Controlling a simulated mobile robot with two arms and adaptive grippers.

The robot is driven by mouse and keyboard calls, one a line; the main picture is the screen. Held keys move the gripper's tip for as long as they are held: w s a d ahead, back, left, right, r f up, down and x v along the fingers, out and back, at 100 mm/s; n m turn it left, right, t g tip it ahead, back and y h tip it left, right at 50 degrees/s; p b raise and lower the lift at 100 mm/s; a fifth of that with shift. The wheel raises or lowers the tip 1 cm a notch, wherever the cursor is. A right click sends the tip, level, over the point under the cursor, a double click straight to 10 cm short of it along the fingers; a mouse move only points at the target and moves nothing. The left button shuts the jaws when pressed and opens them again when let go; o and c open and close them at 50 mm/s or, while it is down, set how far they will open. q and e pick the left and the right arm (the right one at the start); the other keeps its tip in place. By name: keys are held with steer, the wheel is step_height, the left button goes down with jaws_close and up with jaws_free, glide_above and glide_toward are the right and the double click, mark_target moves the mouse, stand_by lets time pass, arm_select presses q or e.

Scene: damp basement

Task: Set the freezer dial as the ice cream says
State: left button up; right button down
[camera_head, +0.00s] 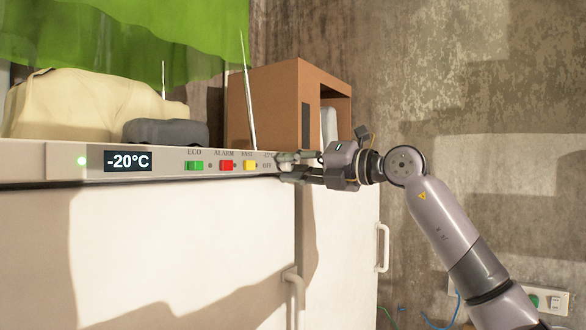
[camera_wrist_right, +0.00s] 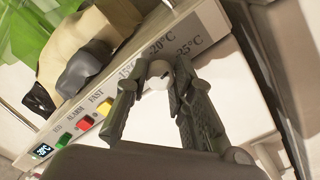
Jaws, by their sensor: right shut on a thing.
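The white freezer (camera_head: 150,240) fills the left and middle of the head view. Its front strip has a display (camera_head: 128,161) reading -20°C. My right gripper (camera_head: 287,167) is at the strip's right end, shut on the dial, which its fingers mostly hide in the head view. In the right wrist view, the pale round dial (camera_wrist_right: 160,73) sits between the fingertips of my right gripper (camera_wrist_right: 158,82). Labels -15°C, -20°C and -25°C lie around it; I cannot clearly tell its pointer. No ice cream is in view. My left gripper is not in view.
Green ECO (camera_head: 194,165), red ALARM (camera_head: 226,165) and yellow FAST (camera_head: 250,165) switches sit left of the dial. A beige sack (camera_head: 75,105), a grey bundle (camera_head: 166,132) and an open brown box (camera_head: 275,100) stand on top. A door handle (camera_head: 292,290) projects below.

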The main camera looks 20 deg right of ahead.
steer(key=shift+m, duration=1)
steer(key=shift+r, duration=0.1)
steer(key=c, duration=1.4)
jaws_free()
steer(key=shift+o, duration=0.2)
steer(key=shift+d, duration=0.1)
steer(key=v, duration=1.2)
